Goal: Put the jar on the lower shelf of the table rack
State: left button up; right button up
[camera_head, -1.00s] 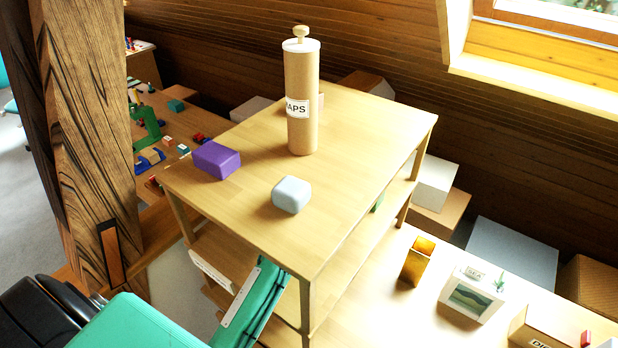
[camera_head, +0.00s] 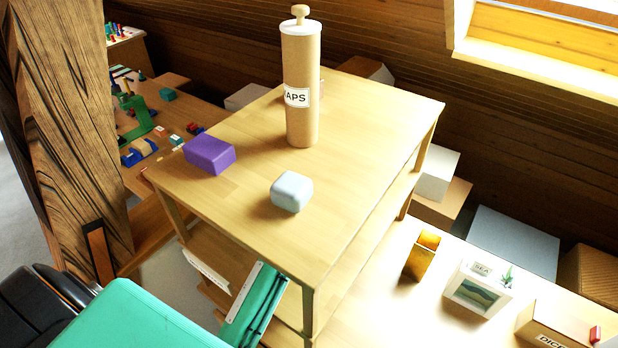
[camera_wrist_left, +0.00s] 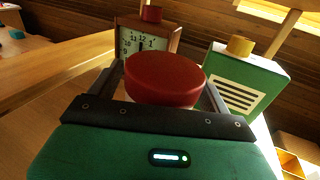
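The jar shows in the left wrist view as a wide round red lid (camera_wrist_left: 165,79) over a pale body, most of which is hidden. My left gripper (camera_wrist_left: 166,88) has one dark finger on each side of it, close against it, and looks shut on it. The table rack (camera_head: 350,200) stands in the middle of the head view, with a wooden top and lower shelves (camera_head: 222,250) under it. The head view does not show the jar or my left fingertips. My right gripper is in neither view.
A tall cardboard tube (camera_head: 302,95), a purple block (camera_head: 209,154) and a grey block (camera_head: 292,191) stand on the rack's top. In the wrist view, a clock (camera_wrist_left: 145,45) and a green box with a yellow knob (camera_wrist_left: 245,80) stand just beyond the jar. A timber post (camera_head: 70,150) rises at left.

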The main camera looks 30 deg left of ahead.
pick_arm(q)
jog(key=shift+w, duration=0.1)
jog(key=shift+r, duration=0.1)
jog(key=shift+s+f, duration=0.2)
jog(key=shift+s, duration=0.1)
jog(key=b+v, duration=0.3)
jog(key=v, duration=0.7)
jog(key=shift+s+d+r, duration=0.15)
jog(key=shift+s+d, duration=0.05)
jog(key=shift+s, duration=0.5)
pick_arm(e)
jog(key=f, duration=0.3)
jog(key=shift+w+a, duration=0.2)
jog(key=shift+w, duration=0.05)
